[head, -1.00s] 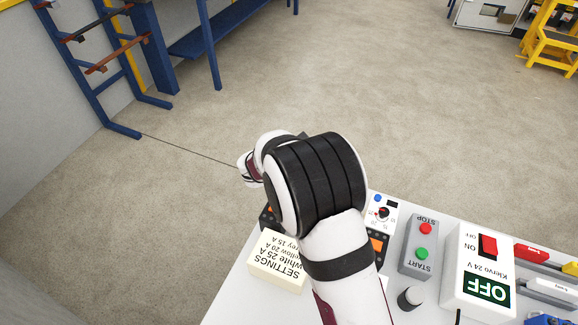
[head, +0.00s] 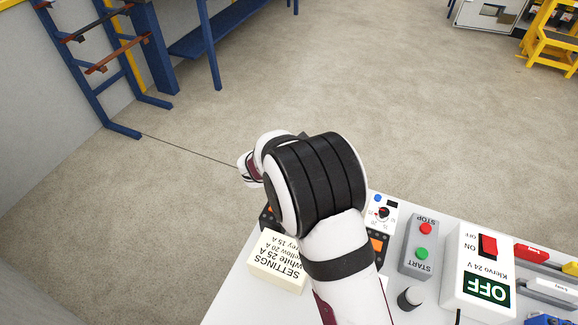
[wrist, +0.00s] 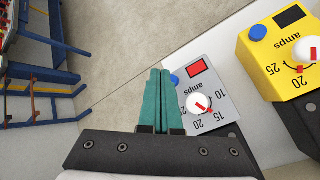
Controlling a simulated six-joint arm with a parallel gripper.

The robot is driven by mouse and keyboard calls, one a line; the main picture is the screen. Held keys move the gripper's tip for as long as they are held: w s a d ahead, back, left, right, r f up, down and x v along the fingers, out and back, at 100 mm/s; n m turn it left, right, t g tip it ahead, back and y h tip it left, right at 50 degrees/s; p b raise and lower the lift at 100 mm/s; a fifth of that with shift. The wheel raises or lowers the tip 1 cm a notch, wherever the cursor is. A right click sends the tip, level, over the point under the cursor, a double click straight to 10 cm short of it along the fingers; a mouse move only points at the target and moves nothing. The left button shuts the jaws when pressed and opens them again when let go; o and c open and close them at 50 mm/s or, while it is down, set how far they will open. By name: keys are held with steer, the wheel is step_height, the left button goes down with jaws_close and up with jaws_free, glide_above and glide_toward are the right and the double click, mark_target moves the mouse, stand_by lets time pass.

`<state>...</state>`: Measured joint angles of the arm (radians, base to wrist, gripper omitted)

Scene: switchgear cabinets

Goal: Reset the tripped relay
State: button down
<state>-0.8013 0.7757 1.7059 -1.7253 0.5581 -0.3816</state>
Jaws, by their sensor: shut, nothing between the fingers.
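In the wrist view, a grey relay (wrist: 210,98) has a red window (wrist: 200,67), a white amps knob (wrist: 198,103) and a blue button (wrist: 175,79). The knob's red mark appears to point towards 15. My gripper (wrist: 160,72) is shut and empty, its teal fingertips just left of the blue button and covering part of the relay's edge. I cannot tell whether they touch it. A yellow relay (wrist: 262,50) with a black window (wrist: 289,16) stands to the right. In the head view, my arm hides the gripper and most relays; a white relay (head: 392,222) shows beside it.
A settings block (head: 272,278) gives white 25 A, yellow 20 A and a partly hidden grey 15 A. To the right stand a stop/start box (head: 411,261), a Klervo 24 V box (head: 466,287) marked OFF, and a black knob (head: 410,298). Open floor lies beyond the table.

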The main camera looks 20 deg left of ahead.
steer(key=shift+f, duration=0.15)
steer(key=shift+f, duration=0.3)
steer(key=shift+f, duration=0.45)
stand_by(0.7)
stand_by(0.3)
steer(key=shift+r, duration=0.9)
step_height(320, 180, up, 5)
stand_by(0.5)
